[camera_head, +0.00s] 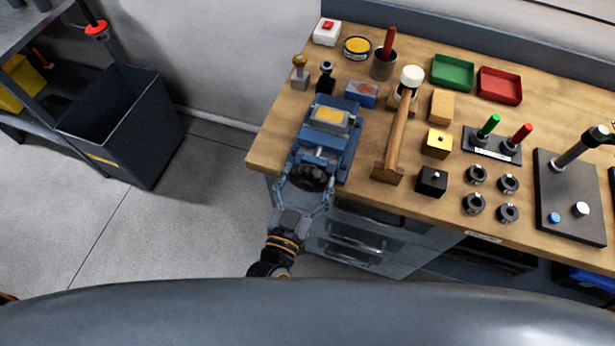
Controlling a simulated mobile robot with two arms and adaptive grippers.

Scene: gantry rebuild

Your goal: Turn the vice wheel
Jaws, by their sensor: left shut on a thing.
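The gripper partly covers the wheel's lower rim. My right gripper is not in view.
On the workbench (271,143), a mallet (397,135) lies right of the vice. A black block (431,181), yellow block (437,143) and several dark rings stand further right. A dark bin (118,125) stands on the floor at left.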

